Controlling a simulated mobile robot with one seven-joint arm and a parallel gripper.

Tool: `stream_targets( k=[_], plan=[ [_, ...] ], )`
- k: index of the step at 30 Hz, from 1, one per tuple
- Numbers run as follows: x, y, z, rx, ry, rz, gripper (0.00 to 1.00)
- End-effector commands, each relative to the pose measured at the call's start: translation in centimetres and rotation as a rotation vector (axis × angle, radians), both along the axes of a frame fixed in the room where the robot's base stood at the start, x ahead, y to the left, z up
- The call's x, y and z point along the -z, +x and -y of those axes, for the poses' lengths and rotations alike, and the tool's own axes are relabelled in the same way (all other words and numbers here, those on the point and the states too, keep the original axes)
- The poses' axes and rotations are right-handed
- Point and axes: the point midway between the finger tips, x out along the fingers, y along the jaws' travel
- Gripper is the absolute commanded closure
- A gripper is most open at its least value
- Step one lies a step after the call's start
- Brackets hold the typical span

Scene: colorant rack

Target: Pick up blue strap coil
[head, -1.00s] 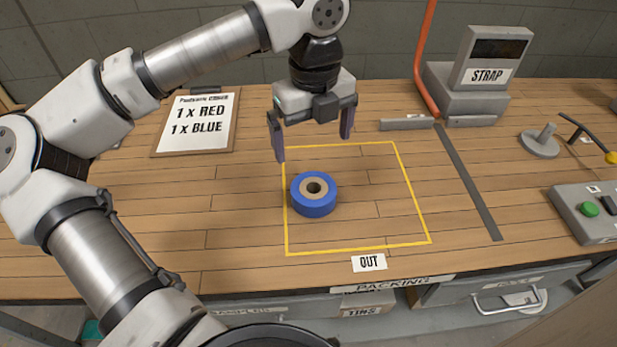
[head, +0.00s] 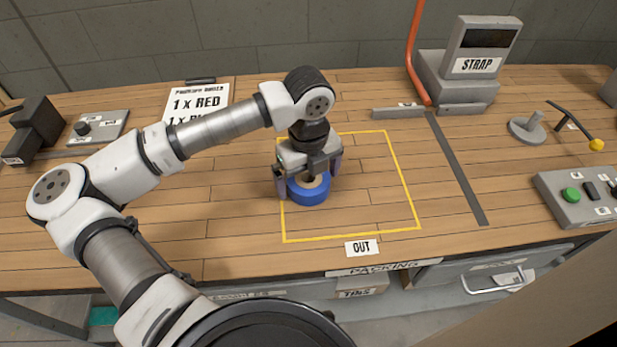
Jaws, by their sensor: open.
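The blue strap coil (head: 309,194) lies flat on the wooden bench, inside the yellow outlined square at its left side. It has a tan core with a dark hole, partly hidden by my gripper. My gripper (head: 308,184) points down right over the coil. Its fingers are open, one at the coil's left side and one at its right rear. I cannot tell whether either finger touches the coil.
The yellow square (head: 414,205) is otherwise empty, with an OUT label (head: 361,247) in front. A STRAP machine (head: 470,65) stands at the back right. A control box (head: 580,200) with a green button is at the right. An order board (head: 197,100) lies behind my arm.

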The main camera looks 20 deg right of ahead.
Motion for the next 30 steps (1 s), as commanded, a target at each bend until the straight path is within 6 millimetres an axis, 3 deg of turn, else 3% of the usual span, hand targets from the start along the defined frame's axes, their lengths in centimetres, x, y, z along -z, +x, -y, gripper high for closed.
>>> stream_targets(
  k=[7, 18, 30],
  plan=[
    [0.3, 0.0, 0.0, 0.000, 0.000, 0.000, 0.00],
    [0.2, 0.0, 0.0, 0.000, 0.000, 0.001, 0.45],
    [-0.7, 0.1, 0.0, -0.001, 0.000, 0.004, 0.46]
  ],
)
